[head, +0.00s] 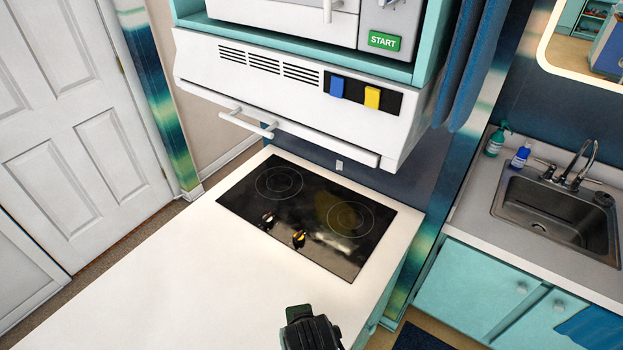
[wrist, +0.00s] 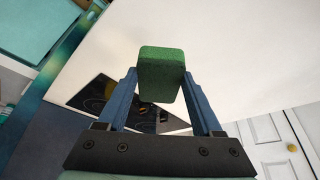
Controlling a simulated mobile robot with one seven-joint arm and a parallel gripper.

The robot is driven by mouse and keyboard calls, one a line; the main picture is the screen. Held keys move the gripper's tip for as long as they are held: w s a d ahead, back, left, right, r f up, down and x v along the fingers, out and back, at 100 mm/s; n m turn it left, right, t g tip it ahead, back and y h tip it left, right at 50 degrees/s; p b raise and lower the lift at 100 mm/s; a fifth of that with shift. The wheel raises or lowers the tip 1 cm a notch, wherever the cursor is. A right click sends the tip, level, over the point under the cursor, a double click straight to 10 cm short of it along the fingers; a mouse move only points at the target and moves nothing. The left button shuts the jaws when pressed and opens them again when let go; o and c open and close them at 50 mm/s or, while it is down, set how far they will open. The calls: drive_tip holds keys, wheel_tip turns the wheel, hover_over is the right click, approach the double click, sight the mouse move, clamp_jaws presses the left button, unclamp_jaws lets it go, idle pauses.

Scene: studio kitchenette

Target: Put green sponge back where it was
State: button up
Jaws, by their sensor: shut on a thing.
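The green sponge (wrist: 161,72) is a small block between the two blue fingers of my gripper (wrist: 161,88) in the wrist view. The fingers press on its sides. In the head view the dark green sponge (head: 298,312) shows at the bottom edge, just beyond the black end of my gripper (head: 300,318), over the white counter (head: 150,285). I cannot tell whether the sponge touches the counter or hangs above it.
A black cooktop (head: 310,215) is set in the counter, with a range hood (head: 280,90) low above it. A sink (head: 560,215) is at the right, with a green bottle (head: 497,139) and a blue bottle (head: 520,155) beside it. The counter left of the cooktop is clear.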

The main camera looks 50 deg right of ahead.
drive_tip(key=shift+f+p, duration=0.65)
drive_tip(key=shift+f, duration=4.15)
drive_tip(key=shift+f, duration=0.15)
drive_tip(key=o, duration=1.4)
drive_tip(key=shift+o, duration=0.2)
